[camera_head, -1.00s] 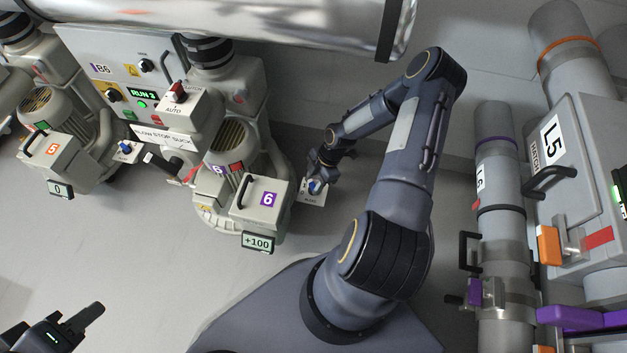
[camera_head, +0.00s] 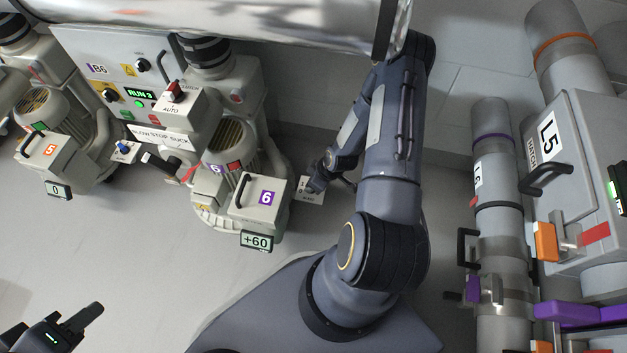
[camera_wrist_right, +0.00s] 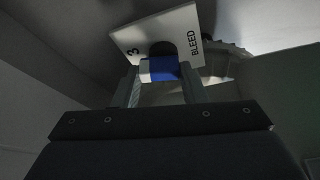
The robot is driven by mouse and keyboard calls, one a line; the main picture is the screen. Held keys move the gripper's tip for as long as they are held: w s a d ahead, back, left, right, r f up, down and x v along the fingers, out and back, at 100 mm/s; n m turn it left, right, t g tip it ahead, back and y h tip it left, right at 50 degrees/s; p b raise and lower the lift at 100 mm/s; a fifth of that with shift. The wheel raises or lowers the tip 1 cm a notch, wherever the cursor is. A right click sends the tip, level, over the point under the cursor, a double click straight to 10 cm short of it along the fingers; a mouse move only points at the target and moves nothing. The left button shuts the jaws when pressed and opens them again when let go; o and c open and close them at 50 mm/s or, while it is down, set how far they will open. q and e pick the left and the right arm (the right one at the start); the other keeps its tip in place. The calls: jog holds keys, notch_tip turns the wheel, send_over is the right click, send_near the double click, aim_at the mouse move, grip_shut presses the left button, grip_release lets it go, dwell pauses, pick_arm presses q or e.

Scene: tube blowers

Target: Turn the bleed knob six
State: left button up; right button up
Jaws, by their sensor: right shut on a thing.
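The bleed knob six (camera_wrist_right: 164,69), blue with a white end, shows between my right gripper's fingers in the right wrist view. It sits on a white plate (camera_wrist_right: 180,28) marked BLEED. My right gripper (camera_wrist_right: 160,82) is shut on the knob. In the head view the plate (camera_head: 307,196) stands just right of blower 6 (camera_head: 262,210), and my right gripper (camera_head: 315,188) covers most of the knob. The display (camera_head: 256,241) on blower 6 reads +60. My left gripper (camera_head: 86,314) is at the lower left, away from the blowers; its jaw opening is unclear.
A control panel (camera_head: 125,72) labelled B6 reads RUN 3. Blower 5 (camera_head: 44,158), its display at 0, has its own blue knob (camera_head: 124,148). A large shiny pipe (camera_head: 220,20) crosses above. Pipes L6 (camera_head: 495,185) and L5 stand at right.

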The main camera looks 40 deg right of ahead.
jog(key=m+h, duration=0.1)
jog(key=m, duration=0.1)
jog(key=m+h, duration=0.1)
jog(key=m, duration=0.2)
jog(key=shift+s+a+t, duration=0.1)
jog(key=shift+a+t, duration=0.05)
jog(key=shift+t, duration=0.15)
jog(key=shift+a+m+h, duration=0.1)
jog(key=shift+m+h, duration=0.9)
jog(key=shift+m, duration=1.5)
jog(key=o, duration=1)
jog(key=shift+s, duration=0.1)
jog(key=p+v, duration=0.3)
jog(key=v, duration=0.4)
jog(key=shift+r, duration=0.45)
